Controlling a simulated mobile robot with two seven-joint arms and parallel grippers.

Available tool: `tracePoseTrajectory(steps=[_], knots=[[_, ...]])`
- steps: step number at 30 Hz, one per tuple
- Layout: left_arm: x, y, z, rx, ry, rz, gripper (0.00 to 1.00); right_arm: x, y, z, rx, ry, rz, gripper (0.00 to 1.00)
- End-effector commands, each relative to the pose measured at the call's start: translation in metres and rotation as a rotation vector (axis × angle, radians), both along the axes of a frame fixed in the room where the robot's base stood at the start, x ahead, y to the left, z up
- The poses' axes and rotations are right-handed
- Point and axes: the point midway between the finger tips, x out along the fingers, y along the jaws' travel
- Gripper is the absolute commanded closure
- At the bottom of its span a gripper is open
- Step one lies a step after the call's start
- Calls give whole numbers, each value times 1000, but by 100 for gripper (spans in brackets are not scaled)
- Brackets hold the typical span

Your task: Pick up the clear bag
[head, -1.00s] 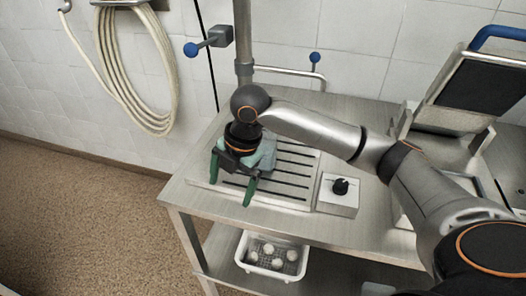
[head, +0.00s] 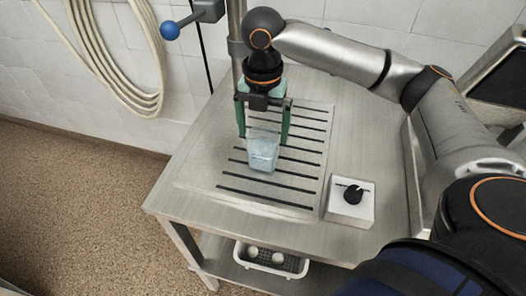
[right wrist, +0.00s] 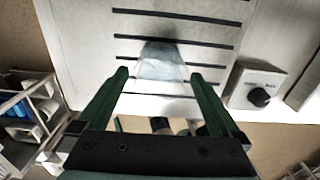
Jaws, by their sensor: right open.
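The clear bag (head: 263,150) is a small, pale bluish see-through pouch on the slotted metal plate of the steel table. My right gripper (head: 263,139) has green fingers pointing down, spread apart at the bag's far end, one on each side. In the right wrist view the bag (right wrist: 162,66) lies between and just beyond the open fingertips (right wrist: 160,74). Nothing is gripped. Whether a finger touches the bag I cannot tell. My left gripper does not show.
A control box with a black knob (head: 353,194) sits right of the slotted plate (head: 215,174). A white perforated basket (head: 290,262) with pale round items stands on the lower shelf. A coiled hose (head: 147,60) hangs on the wall. The table's front left corner is clear.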

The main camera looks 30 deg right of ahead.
Motion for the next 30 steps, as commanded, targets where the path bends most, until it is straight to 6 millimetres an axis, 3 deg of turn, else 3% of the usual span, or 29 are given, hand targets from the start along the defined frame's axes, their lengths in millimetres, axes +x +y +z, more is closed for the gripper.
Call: tracePoseTrajectory(steps=[18,27,30], knots=[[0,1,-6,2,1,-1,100,-4,2,-73,-1,1,0,0],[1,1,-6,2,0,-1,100,-4,2,-77,0,-1,0,0],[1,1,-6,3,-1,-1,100,-4,2,-77,0,-1,0,11]])
